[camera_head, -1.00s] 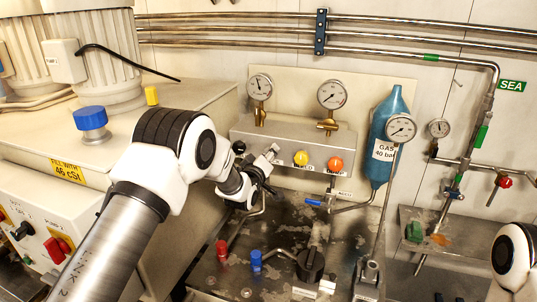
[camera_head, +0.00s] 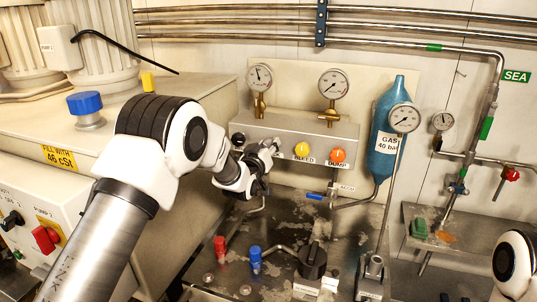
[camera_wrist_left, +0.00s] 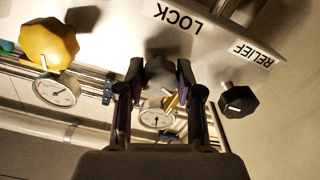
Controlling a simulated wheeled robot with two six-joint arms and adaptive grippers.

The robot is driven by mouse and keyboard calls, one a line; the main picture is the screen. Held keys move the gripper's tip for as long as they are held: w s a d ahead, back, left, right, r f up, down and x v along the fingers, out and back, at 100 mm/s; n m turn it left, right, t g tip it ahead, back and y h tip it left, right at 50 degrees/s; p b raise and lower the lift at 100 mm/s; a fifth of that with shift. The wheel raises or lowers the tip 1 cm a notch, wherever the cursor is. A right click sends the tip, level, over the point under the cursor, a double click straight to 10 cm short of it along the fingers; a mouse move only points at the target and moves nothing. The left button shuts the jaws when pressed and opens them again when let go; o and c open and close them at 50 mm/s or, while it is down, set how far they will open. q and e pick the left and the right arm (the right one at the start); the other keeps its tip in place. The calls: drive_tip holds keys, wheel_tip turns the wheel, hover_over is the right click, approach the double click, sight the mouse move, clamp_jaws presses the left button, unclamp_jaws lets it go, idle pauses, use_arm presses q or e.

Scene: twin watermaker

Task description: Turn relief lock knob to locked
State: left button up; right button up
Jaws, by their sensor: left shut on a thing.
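The relief lock knob (camera_wrist_left: 160,76) is a dark knob below the LOCK label (camera_wrist_left: 180,20) in the left wrist view. My left gripper (camera_wrist_left: 157,82) has its two fingers on either side of this knob and is shut on it. In the head view my left gripper (camera_head: 268,152) is at the left part of the grey valve block (camera_head: 285,128) and hides the knob. The black relief knob (camera_wrist_left: 239,98) sits to its right in the wrist view, by the RELIEF label (camera_wrist_left: 254,54). The fingers partly cover the lock knob, so its turned position cannot be told.
The yellow bleed knob (camera_head: 302,150) and orange dump knob (camera_head: 337,156) are right of my left gripper. Gauges (camera_head: 260,78) stand above the block. A blue gas bottle (camera_head: 384,150) hangs further right. Part of my right arm (camera_head: 514,262) shows at the right edge.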

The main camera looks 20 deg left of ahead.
use_arm(q)
drive_tip(key=m+b, duration=0.4)
drive_tip(key=m, duration=0.2)
drive_tip(key=shift+f+b, duration=0.15)
drive_tip(key=shift+b, duration=0.25)
drive_tip(key=m+b, duration=0.2)
drive_tip(key=m, duration=0.2)
drive_tip(key=shift+m+b, duration=0.8)
drive_tip(key=shift+m, duration=0.6)
drive_tip(key=shift+r, duration=0.2)
drive_tip(key=o, duration=1.2)
drive_tip(key=shift+c, duration=0.2)
drive_tip(key=s, duration=1.2)
drive_tip(key=shift+a, duration=0.2)
drive_tip(key=shift+f, duration=0.1)
